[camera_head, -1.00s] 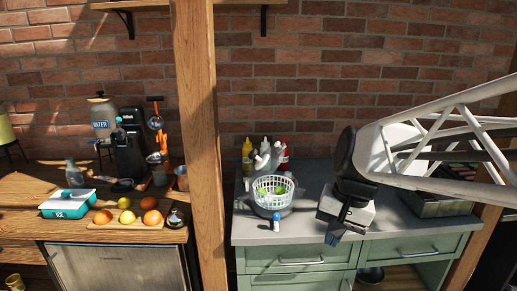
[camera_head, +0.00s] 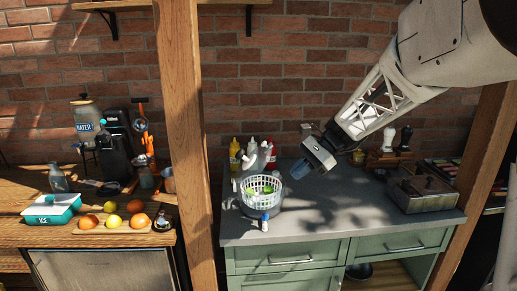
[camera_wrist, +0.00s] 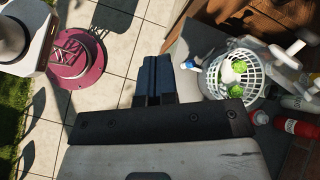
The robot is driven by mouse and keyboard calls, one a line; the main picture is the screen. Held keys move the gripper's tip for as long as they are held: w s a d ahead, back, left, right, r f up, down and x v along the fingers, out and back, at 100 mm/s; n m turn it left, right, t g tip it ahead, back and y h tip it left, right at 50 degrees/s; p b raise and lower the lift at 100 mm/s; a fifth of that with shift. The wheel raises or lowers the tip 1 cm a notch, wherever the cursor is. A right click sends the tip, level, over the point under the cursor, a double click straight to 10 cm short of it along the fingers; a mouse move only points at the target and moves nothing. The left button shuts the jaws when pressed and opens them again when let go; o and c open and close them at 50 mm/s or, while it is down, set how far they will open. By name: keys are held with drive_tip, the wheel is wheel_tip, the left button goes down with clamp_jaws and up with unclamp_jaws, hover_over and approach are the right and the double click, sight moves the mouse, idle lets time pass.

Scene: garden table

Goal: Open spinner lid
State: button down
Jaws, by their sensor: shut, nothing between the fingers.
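The salad spinner (camera_head: 262,203) stands on the grey counter, a white slotted basket in a grey bowl with green leaves showing inside. It also shows at the upper right of the wrist view (camera_wrist: 245,75). I see no lid covering it; its top looks open in both views. My gripper (camera_head: 300,171) is above the counter, to the right of the spinner and apart from it. In the wrist view its two dark fingers (camera_wrist: 151,80) are together, with nothing held between them.
A small blue-capped bottle (camera_head: 264,222) stands before the spinner. Yellow, white and red bottles (camera_head: 252,155) stand behind it. A metal box (camera_head: 422,193) is at the counter's right. A wooden post (camera_head: 186,140) rises to the left. The counter's middle (camera_head: 330,215) is clear.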

drive_tip(key=w+d+f+m+y, duration=0.2)
drive_tip(key=w+d, duration=0.2)
drive_tip(key=w, duration=0.4)
drive_tip(key=w+d+f+m+t+y, duration=0.1)
drive_tip(key=w+d+m+y, duration=0.1)
drive_tip(key=w, duration=0.5)
drive_tip(key=w+d+f+m+y, duration=0.2)
drive_tip(key=w+d+y, duration=0.2)
drive_tip(key=w, duration=0.4)
drive_tip(key=shift+w+d+f+t, duration=0.3)
drive_tip(key=shift+w+d, duration=0.05)
drive_tip(key=shift+d, duration=0.55)
drive_tip(key=a+r, duration=0.2)
drive_tip(key=a, duration=1.1)
drive_tip(key=shift+r, duration=0.35)
drive_tip(key=shift+r, duration=0.1)
